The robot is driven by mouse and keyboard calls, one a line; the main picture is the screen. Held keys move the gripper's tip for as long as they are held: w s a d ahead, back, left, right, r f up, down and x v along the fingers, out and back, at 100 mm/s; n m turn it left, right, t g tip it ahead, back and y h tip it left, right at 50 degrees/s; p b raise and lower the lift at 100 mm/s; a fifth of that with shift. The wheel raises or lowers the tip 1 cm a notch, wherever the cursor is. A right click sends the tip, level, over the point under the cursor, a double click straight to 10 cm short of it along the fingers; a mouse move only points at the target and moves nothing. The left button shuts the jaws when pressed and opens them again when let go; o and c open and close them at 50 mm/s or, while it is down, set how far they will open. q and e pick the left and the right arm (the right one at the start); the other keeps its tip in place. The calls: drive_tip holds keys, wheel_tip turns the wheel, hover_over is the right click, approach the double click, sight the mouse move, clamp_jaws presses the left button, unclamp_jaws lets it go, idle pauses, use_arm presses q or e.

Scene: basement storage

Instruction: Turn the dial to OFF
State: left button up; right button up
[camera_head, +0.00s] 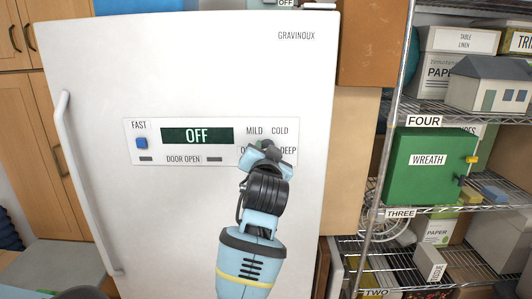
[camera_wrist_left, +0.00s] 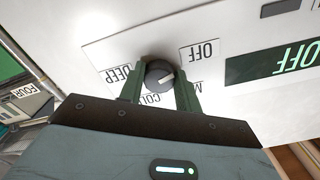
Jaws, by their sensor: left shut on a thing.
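The dial (camera_wrist_left: 159,73) is a small dark round knob with a light mark on a white freezer's control panel (camera_head: 226,165). In the left wrist view, upside down, the labels OFF, DEEP and COLD stand around it; exactly where its mark points is hard to tell. My left gripper (camera_wrist_left: 159,88) has a finger on each side of the dial and is shut on it. In the head view my left gripper (camera_head: 265,152) covers the dial and part of the OFF label. The panel's display (camera_head: 197,136) reads OFF. My right gripper is not in view.
The white freezer door (camera_head: 160,70) has a long handle (camera_head: 85,185) on its left. A blue FAST button (camera_head: 141,143) sits left of the display. A wire shelf with a green WREATH box (camera_head: 425,180) stands right. Wooden cabinets (camera_head: 45,140) stand left.

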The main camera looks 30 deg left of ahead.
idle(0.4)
use_arm(q)
drive_tip(key=o, duration=1)
drive_tip(key=shift+c, duration=0.2)
drive_tip(key=v, duration=0.8)
drive_tip(key=shift+w+a, duration=0.1)
